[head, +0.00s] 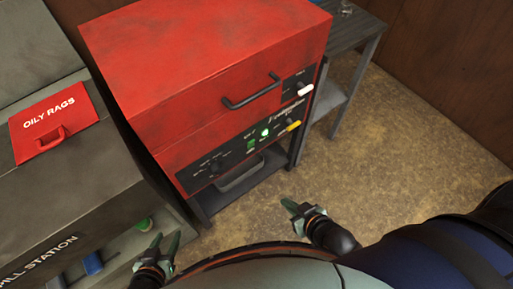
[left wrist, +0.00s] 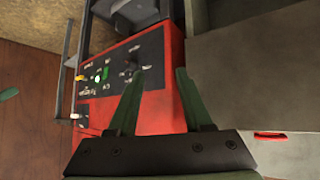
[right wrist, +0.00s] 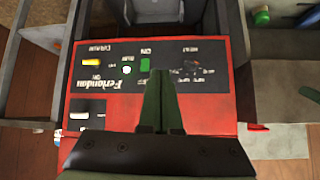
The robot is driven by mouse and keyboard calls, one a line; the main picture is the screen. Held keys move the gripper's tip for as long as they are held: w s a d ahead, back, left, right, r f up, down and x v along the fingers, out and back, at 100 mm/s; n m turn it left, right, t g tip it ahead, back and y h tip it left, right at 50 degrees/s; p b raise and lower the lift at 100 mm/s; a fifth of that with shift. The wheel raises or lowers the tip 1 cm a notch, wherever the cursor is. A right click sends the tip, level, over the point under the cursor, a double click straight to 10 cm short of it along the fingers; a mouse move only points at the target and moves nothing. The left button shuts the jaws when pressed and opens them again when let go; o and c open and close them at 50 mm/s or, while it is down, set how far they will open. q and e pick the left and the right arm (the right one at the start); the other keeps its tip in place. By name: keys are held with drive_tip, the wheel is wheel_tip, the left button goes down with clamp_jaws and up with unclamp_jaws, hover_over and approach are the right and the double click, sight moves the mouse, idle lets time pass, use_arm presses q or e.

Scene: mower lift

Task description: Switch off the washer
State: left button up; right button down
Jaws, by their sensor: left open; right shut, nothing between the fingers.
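The red washer (head: 200,50) stands in the middle of the head view with a black control panel (head: 232,158) on its front. The panel carries a green switch (head: 251,144), a lit green lamp (head: 266,132), a yellow lever (head: 294,126) and a dark knob (head: 215,167). A white lever (head: 305,90) sits higher up. My left gripper (head: 166,240) is open and empty, below and left of the panel. My right gripper (head: 289,205) is shut and empty, in front of the washer. In the right wrist view, its fingers (right wrist: 164,75) point toward the green switch (right wrist: 145,64), apparently apart from it.
A grey spill station cabinet (head: 85,180) with a red oily rags lid (head: 52,122) stands at left, close beside the washer. A dark metal table (head: 350,32) stands behind right. A black handle (head: 252,92) juts from the washer's front. The floor at right is clear.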

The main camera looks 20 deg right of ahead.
sight(252, 143)
use_arm(q)
drive_tip(key=w+d+r+m+t+h+b, duration=0.25)
drive_tip(key=w+r+t+b, duration=0.65)
drive_tip(key=b, duration=0.8)
drive_tip(key=s+d+r+m+t+h+b, duration=0.1)
drive_tip(key=s+r+m+t+h+b, duration=0.3)
drive_tip(key=b, duration=0.9)
wheel_tip(252, 143, up, 4)
drive_tip(key=s+m+h, duration=0.2)
drive_tip(key=m+h, duration=0.2)
drive_tip(key=h, duration=0.2)
drive_tip(key=shift+s+d+r, duration=0.2)
drive_tip(key=shift+s+d, duration=0.2)
use_arm(e)
drive_tip(key=w+d+f+n+t+y, duration=0.1)
drive_tip(key=w+f+n+t, duration=0.3)
drive_tip(key=n, duration=0.6)
drive_tip(key=w+d+f+n+t+y, duration=0.2)
drive_tip(key=w+f+n+t+y, duration=0.1)
drive_tip(key=w+f+n, duration=0.5)
wheel_tip(252, 143, down, 2)
drive_tip(key=shift+w+d+n+t, duration=0.25)
drive_tip(key=shift+w+n+t, duration=0.1)
drive_tip(key=shift+n+t, duration=0.6)
use_arm(q)
drive_tip(key=shift+h, duration=0.25)
